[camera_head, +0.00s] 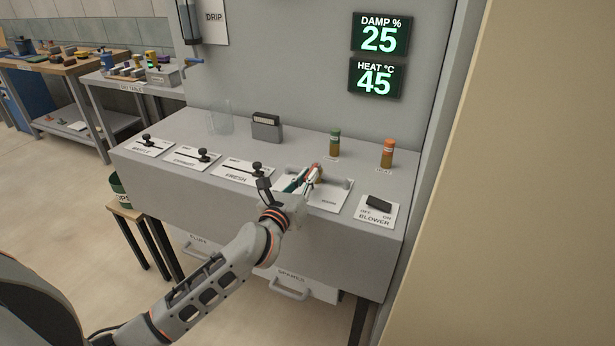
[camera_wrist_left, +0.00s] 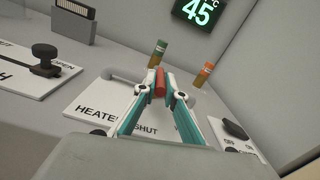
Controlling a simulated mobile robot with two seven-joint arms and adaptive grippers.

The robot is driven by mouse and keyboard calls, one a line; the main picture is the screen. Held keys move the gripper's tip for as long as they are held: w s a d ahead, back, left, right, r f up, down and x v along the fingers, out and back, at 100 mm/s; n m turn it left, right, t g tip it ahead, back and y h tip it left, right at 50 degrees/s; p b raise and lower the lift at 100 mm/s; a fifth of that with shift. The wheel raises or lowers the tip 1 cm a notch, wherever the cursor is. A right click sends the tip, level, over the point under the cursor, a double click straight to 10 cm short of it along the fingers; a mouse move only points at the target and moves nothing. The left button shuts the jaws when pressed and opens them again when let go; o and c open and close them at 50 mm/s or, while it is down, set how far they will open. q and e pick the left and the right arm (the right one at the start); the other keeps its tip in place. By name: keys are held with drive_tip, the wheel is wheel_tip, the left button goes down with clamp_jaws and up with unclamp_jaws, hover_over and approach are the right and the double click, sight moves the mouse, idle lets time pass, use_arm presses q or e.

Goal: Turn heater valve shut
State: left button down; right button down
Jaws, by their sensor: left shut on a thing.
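The heater valve's white plate (camera_head: 331,198) lies on the grey bench top, right of the FRESH slider. In the left wrist view the plate (camera_wrist_left: 92,100) reads "HEATER" and "SHUT"; the lettering further right is covered by my fingers. A grey pipe (camera_wrist_left: 122,76) runs along its far side. My left gripper (camera_head: 312,174) reaches over the plate from the front. Its teal-lined fingers are shut on the red valve handle (camera_wrist_left: 160,84), which shows upright between the fingertips. The valve's base and the handle's exact turn are hidden. My right gripper is not in view.
A black BLOWER switch (camera_head: 379,203) sits close on the right. Slider plates, including FRESH (camera_head: 237,174), lie to the left. A card holder (camera_head: 266,127) stands at the back. Displays read DAMP 25 (camera_head: 380,36) and HEAT 45 (camera_head: 375,79).

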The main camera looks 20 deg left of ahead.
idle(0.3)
use_arm(q)
drive_tip(key=c, duration=2.1)
unclamp_jaws()
drive_tip(key=s, duration=1.2)
drive_tip(key=shift+a, duration=0.2)
